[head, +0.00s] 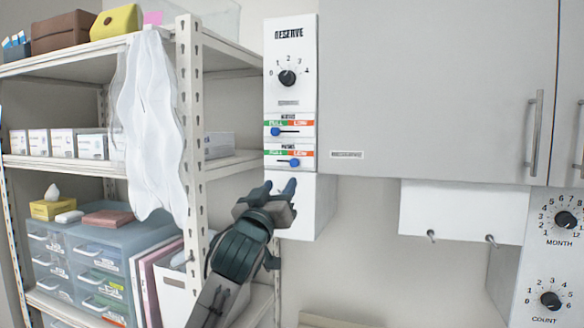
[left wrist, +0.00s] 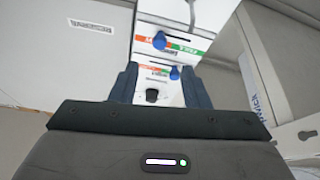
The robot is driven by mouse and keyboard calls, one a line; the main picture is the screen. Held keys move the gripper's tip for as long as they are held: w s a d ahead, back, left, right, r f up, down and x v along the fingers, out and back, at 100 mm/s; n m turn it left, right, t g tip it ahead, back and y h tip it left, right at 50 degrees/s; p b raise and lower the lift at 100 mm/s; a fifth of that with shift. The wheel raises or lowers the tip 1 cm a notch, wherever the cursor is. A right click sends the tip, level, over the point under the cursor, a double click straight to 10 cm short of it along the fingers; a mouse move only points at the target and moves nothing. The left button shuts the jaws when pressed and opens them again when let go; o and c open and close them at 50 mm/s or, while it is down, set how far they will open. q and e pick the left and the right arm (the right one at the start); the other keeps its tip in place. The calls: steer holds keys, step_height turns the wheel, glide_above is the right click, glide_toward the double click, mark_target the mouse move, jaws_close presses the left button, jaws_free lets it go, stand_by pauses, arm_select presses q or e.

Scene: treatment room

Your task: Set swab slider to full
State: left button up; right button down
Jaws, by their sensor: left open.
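A white panel carries two sliders, each with a green FULL end on the left and an orange LOW end on the right in the head view. The upper slider's blue knob (head: 275,131) sits at the green end; it also shows in the left wrist view (left wrist: 175,73). The lower slider's blue knob (head: 294,162) sits on the orange side; it also shows in the left wrist view (left wrist: 160,40). The slider names are too small to read surely. My left gripper (head: 280,188) is open and empty, just below the lower slider in the head view. My right gripper is not in view.
A RESERVE dial (head: 287,78) is above the sliders. A grey cabinet (head: 430,90) adjoins the panel on the right. A shelf rack (head: 190,110) with a hanging white cloth (head: 150,120) stands left. MONTH (head: 565,219) and COUNT (head: 551,300) dials are at far right.

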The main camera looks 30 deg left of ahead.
mark_target(293, 165)
arm_select(q)
steer(key=p+x, duration=0.5)
steer(key=x, duration=0.4)
steer(key=shift+d+r, duration=0.1)
steer(key=shift+w+p, duration=0.3)
steer(key=shift+w, duration=0.15)
jaws_close()
